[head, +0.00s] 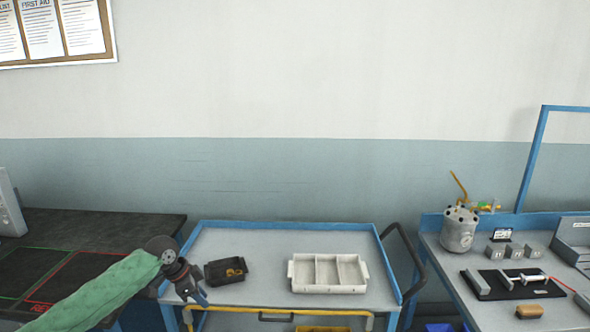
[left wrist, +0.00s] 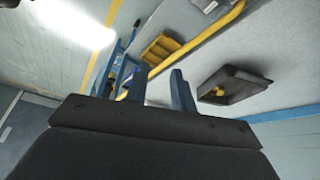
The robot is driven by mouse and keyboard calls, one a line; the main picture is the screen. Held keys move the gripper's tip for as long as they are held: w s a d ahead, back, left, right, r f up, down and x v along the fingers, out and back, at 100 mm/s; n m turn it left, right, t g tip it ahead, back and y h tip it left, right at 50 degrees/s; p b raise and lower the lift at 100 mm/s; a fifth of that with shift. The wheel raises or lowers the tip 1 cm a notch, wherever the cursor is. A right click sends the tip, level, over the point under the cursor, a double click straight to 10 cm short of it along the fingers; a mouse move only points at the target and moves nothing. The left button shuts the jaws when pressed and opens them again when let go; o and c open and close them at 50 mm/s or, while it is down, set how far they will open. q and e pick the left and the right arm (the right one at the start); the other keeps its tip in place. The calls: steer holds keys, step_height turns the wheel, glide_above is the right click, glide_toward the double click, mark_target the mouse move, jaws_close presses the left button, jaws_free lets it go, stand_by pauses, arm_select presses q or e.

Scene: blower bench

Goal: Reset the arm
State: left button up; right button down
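My left arm, in a green sleeve, comes in from the lower left in the head view. My left gripper (head: 200,296) is over the left front edge of the blue-framed cart (head: 270,242), left of the small black tray (head: 226,271). In the left wrist view the two fingers of the gripper (left wrist: 158,80) stand apart with nothing between them, so it is open and empty. The black tray (left wrist: 232,86), with small yellowish parts in it, also shows there to the right of the fingers, apart from them. My right arm and gripper are not in view.
A white divided bin (head: 328,289) sits on the cart, right of the black tray. A dark bench (head: 150,222) stands at left. A grey workbench (head: 440,262) at right holds a canister (head: 459,230) and a black mat with parts. The cart's back area is clear.

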arm_select(q)
steer(key=s+d+f+n, duration=0.2)
steer(key=s+f, duration=0.2)
steer(key=f, duration=0.8)
steer(key=s+d+f+n+t+y, duration=0.15)
steer(key=s+f, duration=0.25)
steer(key=f, duration=0.8)
steer(key=s+d+f+n+h, duration=0.1)
steer(key=s+d+f+n, duration=0.3)
steer(key=f, duration=0.8)
steer(key=s+f+n+y, duration=0.1)
steer(key=s+f, duration=0.7)
steer(key=s, duration=0.4)
steer(key=s+f+n+g+y, duration=0.1)
steer(key=s+f, duration=0.7)
steer(key=s, duration=0.4)
steer(key=s+f+n+y, duration=0.1)
steer(key=s+f, duration=0.7)
steer(key=s, duration=0.5)
steer(key=shift+d+f+g, duration=0.3)
steer(key=shift+f+g, duration=0.05)
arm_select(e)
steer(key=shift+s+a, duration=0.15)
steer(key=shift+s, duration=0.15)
arm_select(q)
steer(key=shift+n, duration=0.25)
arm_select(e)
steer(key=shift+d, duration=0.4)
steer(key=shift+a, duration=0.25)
